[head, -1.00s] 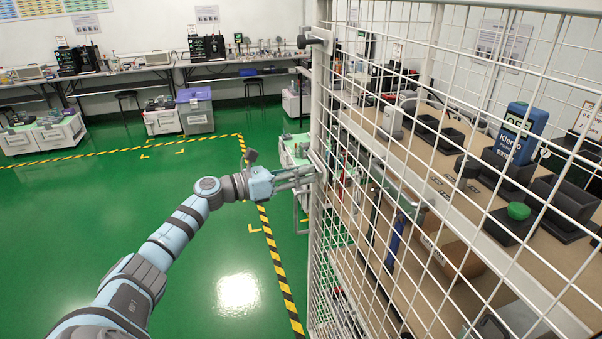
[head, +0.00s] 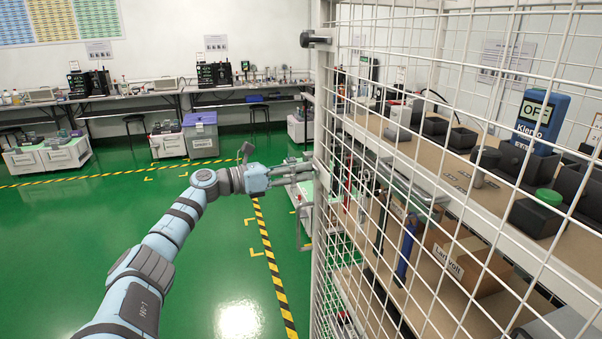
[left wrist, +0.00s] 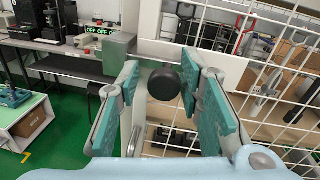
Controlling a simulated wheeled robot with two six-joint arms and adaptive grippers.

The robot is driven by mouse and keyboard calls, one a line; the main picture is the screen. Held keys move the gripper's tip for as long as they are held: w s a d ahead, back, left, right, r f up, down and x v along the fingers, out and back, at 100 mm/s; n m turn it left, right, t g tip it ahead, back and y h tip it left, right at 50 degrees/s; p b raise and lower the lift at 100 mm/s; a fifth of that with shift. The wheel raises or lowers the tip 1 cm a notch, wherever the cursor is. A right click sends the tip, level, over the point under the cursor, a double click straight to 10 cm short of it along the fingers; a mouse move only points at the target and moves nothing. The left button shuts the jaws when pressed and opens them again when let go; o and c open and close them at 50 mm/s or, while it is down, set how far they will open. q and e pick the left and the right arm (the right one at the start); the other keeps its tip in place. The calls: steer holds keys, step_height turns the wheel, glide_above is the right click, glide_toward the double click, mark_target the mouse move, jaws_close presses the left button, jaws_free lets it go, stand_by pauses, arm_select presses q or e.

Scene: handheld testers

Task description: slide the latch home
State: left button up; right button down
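My left gripper (head: 305,172) reaches in from the left to the white post at the edge of the mesh cage. In the left wrist view its two teal-padded fingers (left wrist: 160,100) are apart, with a round black knob (left wrist: 164,84) between them in the picture. The left pad is clear of the knob; I cannot tell if the right one touches it. In the head view a dark knob on a bracket (head: 308,40) sits high on the post. I cannot tell whether both views show the same knob, or how far the latch bolt is slid. My right gripper is out of view.
White mesh panels (head: 440,200) fill the right side, with a shelf (head: 410,150) holding testers behind them. Green floor (head: 60,240) is open to the left, with striped tape (head: 270,260). Benches (head: 160,98) stand along the back wall.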

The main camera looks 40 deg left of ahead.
arm_select(q)
steer(key=shift+f, duration=0.1)
steer(key=v, duration=0.7)
steer(key=shift+s, duration=0.15)
steer(key=shift+a, duration=0.1)
stand_by(0.4)
